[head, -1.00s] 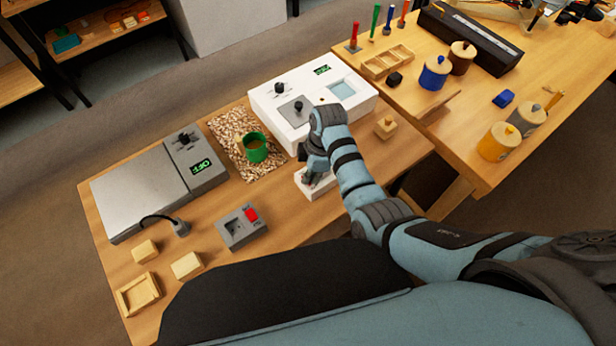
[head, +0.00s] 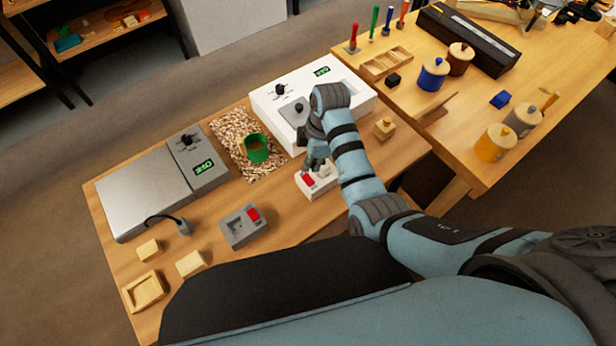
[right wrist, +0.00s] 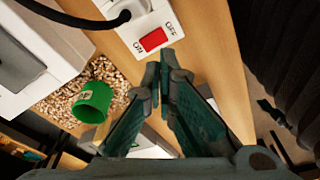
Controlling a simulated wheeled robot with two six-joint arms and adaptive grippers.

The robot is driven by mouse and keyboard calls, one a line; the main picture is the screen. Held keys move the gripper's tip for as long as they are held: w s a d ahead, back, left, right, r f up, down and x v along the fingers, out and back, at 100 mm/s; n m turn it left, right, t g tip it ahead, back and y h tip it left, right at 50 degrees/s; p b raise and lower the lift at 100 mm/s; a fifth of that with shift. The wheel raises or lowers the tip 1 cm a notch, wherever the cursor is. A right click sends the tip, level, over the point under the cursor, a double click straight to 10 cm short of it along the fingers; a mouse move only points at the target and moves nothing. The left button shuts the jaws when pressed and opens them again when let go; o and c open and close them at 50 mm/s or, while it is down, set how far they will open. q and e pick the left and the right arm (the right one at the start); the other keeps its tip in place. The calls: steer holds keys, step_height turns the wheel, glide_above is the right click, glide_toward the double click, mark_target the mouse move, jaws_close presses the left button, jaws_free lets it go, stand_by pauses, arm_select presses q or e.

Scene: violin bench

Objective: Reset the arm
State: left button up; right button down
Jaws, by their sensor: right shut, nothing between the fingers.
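My right gripper (head: 317,160) is just above a white switch box (head: 318,188) on the low bench. Its fingers are shut with nothing between them. In the right wrist view the fingertips (right wrist: 165,68) are near the box (right wrist: 170,14), whose red rocker (right wrist: 153,40) lies between the letters ON and OFF. My right arm (head: 358,165) reaches in from the right. My left gripper is out of view.
A green cup (head: 257,149) stands on a wood-chip patch (head: 231,128). Left is a grey hot-plate-like device (head: 142,192); behind is a white device (head: 262,97). A grey switch box (head: 243,232) and small wooden blocks lie nearer. Another table with jars stands right.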

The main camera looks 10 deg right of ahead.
stand_by(0.4)
steer(key=s+d+f+m+t+h, duration=0.1)
steer(key=s+d+f+m, duration=0.1)
steer(key=s+d+m, duration=0.35)
steer(key=s+d+f+m+t+h, duration=0.1)
steer(key=s+d+f+m, duration=0.25)
steer(key=s, duration=0.35)
steer(key=s+d+r+m+t, duration=0.1)
steer(key=s+d+r+m, duration=0.15)
steer(key=s, duration=0.35)
steer(key=s+d+r+m, duration=0.1)
steer(key=s+r+m, duration=0.25)
steer(key=s, duration=0.25)
step_height(320, 180, down, 22)
steer(key=d+r+b, duration=0.1)
steer(key=d+b, duration=0.1)
steer(key=b, duration=0.1)
steer(key=s+f+m+g+b, duration=0.1)
steer(key=s+f+g+b, duration=0.1)
steer(key=s+f, duration=1.3)
step_height(320, 180, down, 2)
steer(key=shift+d+h+b, duration=0.3)
steer(key=shift+d+b, duration=0.05)
steer(key=shift+b, duration=0.05)
